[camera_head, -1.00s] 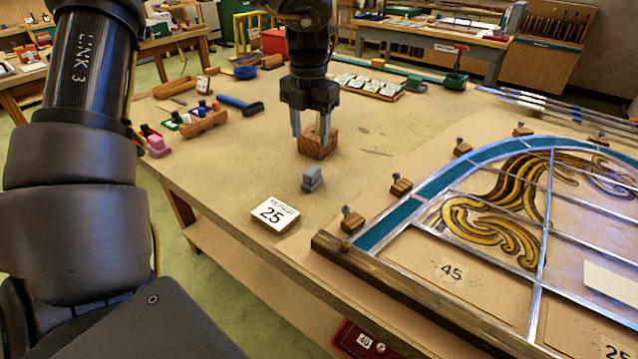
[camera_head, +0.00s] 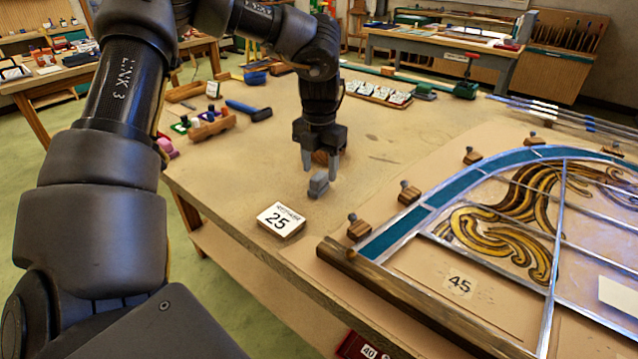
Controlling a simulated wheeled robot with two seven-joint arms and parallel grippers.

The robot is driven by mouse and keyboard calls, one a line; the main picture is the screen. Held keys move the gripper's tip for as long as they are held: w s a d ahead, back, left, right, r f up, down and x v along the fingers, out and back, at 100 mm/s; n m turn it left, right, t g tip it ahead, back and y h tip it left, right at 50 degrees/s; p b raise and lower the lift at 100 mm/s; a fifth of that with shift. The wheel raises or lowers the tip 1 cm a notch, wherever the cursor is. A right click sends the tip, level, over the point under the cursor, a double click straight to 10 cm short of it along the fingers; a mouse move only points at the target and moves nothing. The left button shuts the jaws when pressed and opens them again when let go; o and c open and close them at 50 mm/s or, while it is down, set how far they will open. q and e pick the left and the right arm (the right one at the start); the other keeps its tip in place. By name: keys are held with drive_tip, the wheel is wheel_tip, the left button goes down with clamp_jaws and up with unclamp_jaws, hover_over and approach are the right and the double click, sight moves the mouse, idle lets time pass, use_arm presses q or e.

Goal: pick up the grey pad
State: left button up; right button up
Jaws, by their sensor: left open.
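The grey pad (camera_head: 318,187), a small grey block, stands on the tan workbench (camera_head: 240,180) behind the white "25" card. My left gripper (camera_head: 320,170) points down with its two fingers spread apart. Its fingertips are just above or behind the pad in the picture, and nothing shows held between them. I cannot tell whether a finger touches the pad. A wooden block (camera_head: 320,157) is partly hidden behind the gripper. My right gripper is not in view.
The "25" card block (camera_head: 281,220) lies close in front of the pad. The leaded panel (camera_head: 480,215) with its wooden edge strip (camera_head: 400,290) and several small wooden clamping blocks fills the right. A tray of bottles (camera_head: 210,127) and a blue-headed tool (camera_head: 250,110) lie at back left.

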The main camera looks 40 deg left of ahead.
sight(319, 176)
use_arm(q)
wheel_tip(319, 176, down, 3)
drive_tip(key=shift+a+r, duration=0.1)
drive_tip(key=shift+f, duration=0.5)
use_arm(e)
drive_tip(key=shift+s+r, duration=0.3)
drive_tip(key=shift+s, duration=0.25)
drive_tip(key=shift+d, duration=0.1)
use_arm(q)
drive_tip(key=c, duration=1.1)
wheel_tip(319, 176, up, 9)
drive_tip(key=shift+f, duration=0.1)
drive_tip(key=shift+r, duration=0.65)
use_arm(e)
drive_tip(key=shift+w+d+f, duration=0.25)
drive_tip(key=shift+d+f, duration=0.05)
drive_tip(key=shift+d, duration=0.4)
